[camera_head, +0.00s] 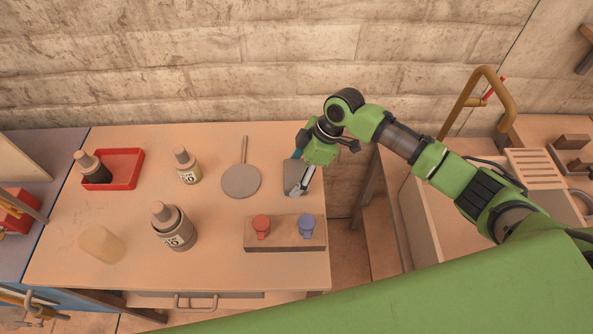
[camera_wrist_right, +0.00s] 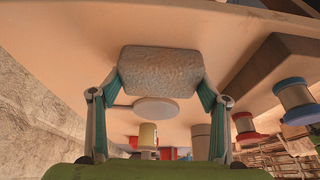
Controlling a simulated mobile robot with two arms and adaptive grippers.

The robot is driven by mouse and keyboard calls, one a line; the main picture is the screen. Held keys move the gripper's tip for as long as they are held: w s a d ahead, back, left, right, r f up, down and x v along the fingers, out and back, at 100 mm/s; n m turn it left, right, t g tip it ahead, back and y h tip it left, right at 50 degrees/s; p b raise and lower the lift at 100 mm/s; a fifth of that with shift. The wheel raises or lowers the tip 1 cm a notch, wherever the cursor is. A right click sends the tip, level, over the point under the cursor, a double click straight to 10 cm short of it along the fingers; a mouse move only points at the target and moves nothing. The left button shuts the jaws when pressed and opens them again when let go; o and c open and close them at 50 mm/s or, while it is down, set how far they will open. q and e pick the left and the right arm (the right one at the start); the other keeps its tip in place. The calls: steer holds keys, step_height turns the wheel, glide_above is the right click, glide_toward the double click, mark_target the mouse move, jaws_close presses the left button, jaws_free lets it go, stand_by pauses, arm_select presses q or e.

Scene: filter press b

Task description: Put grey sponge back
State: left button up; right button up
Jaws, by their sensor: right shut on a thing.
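The grey sponge (camera_wrist_right: 160,70) is a rough, speckled block between the two teal-padded fingers of my right gripper (camera_wrist_right: 160,88) in the right wrist view. The fingers touch its two sides, shut on it. In the head view, my right gripper (camera_head: 298,178) is over the right end of the table, behind the block with the red and blue knobs. A grey patch (camera_head: 291,172) shows beside its fingers, partly covered by the gripper. I cannot tell whether the sponge touches the table. My left gripper is not in view.
A round grey disc with a handle (camera_head: 241,181) lies left of the gripper. The knob block (camera_head: 285,243) stands in front. The table's right edge is close.

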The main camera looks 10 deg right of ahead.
steer(key=o, duration=0.9)
steer(key=shift+f, duration=0.1)
steer(key=shift+o, duration=0.2)
steer(key=b+v, duration=0.2)
steer(key=v, duration=1)
steer(key=shift+r, duration=0.2)
